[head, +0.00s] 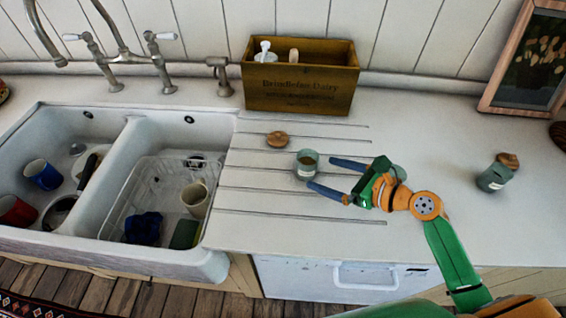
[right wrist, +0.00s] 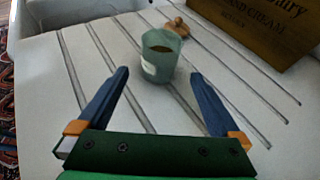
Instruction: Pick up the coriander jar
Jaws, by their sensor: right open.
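A small grey-green jar (head: 307,166) with no lid on it stands upright on the grooved drainboard, with brown contents inside. It also shows in the right wrist view (right wrist: 158,62), with a pale label too small to read. A round wooden lid (head: 277,139) lies behind it to the left. My left gripper is not in view.
A wooden box (head: 300,92) with a bottle in it stands against the wall. A double sink (head: 123,123) with mugs and a wire rack (head: 147,188) is at left. A framed picture (head: 522,58) leans at right.

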